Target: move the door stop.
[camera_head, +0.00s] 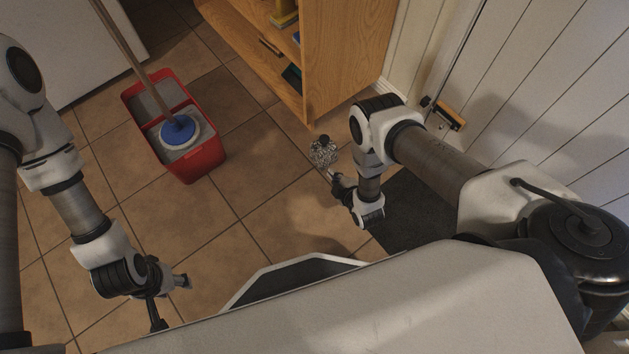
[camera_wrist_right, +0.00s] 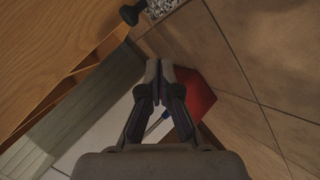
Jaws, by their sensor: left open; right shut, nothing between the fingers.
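The door stop (camera_head: 323,154) is a speckled grey block with a black knob on top. It stands on the tiled floor near the wooden cabinet's front corner. In the right wrist view, the door stop (camera_wrist_right: 160,7) shows only in part at the top edge, with its black knob to the left. My right gripper (camera_head: 332,175) is just in front of the door stop in the head view, and its shut, empty fingers also show in the right wrist view (camera_wrist_right: 160,68). I cannot tell whether it touches the stop. My left gripper (camera_head: 174,302) is open and empty, low at the left.
A red mop bucket (camera_head: 200,161) with a blue-and-white mop (camera_head: 180,130) stands at the left. The wooden cabinet (camera_head: 345,55) rises behind the door stop. A dark mat (camera_head: 415,215) and a white panelled wall (camera_head: 560,90) lie to the right. Tiles between bucket and stop are clear.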

